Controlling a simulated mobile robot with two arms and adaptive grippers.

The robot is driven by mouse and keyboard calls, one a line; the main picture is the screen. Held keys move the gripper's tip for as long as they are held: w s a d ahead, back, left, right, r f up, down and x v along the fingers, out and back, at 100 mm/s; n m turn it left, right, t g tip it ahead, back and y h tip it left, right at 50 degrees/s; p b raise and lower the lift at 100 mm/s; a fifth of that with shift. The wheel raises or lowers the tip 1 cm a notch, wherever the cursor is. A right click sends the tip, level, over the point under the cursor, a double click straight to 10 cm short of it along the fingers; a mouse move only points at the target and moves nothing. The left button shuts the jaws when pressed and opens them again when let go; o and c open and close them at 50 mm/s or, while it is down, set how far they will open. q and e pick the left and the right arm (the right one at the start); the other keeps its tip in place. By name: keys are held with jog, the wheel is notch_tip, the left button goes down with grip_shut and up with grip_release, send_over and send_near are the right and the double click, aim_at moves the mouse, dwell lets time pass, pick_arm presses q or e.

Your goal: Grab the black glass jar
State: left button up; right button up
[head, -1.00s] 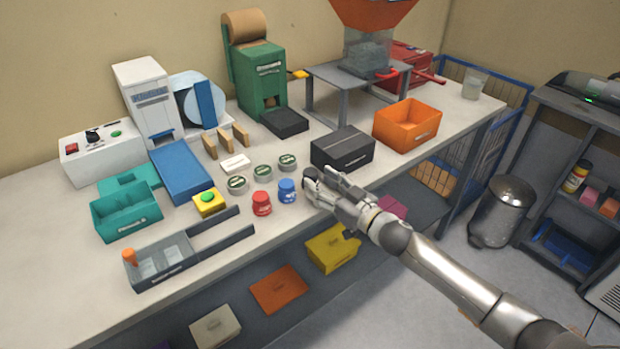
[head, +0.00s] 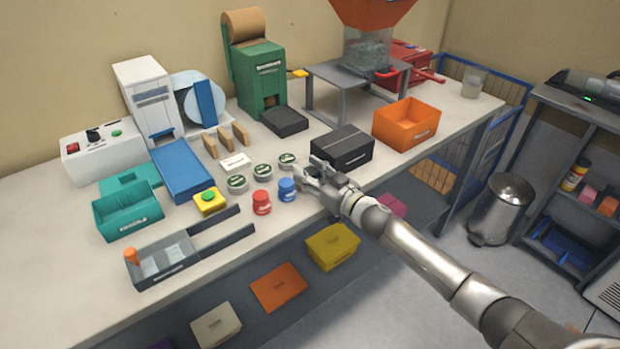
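No jar is plainly all black. Three small round grey containers with dark labelled lids stand in a slanting row: a front-left one (head: 237,183), a middle one (head: 263,172) and a back-right one (head: 287,160). I cannot tell whether one is the black glass jar. A red jar (head: 262,202) and a blue jar (head: 287,190) stand in front of them. My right gripper (head: 304,177) is over the bench's front part, just right of the blue jar and the back-right container. Its fingers are spread and nothing shows between them. My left gripper is not in view.
A black box (head: 342,149) sits just behind my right gripper, with an orange bin (head: 407,124) to its right. A yellow button box (head: 209,201) and a grey tray (head: 165,259) stand left of the jars. The bench's front edge runs below my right arm.

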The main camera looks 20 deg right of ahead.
jog(key=shift+c, duration=0.9)
jog(key=shift+r, duration=0.1)
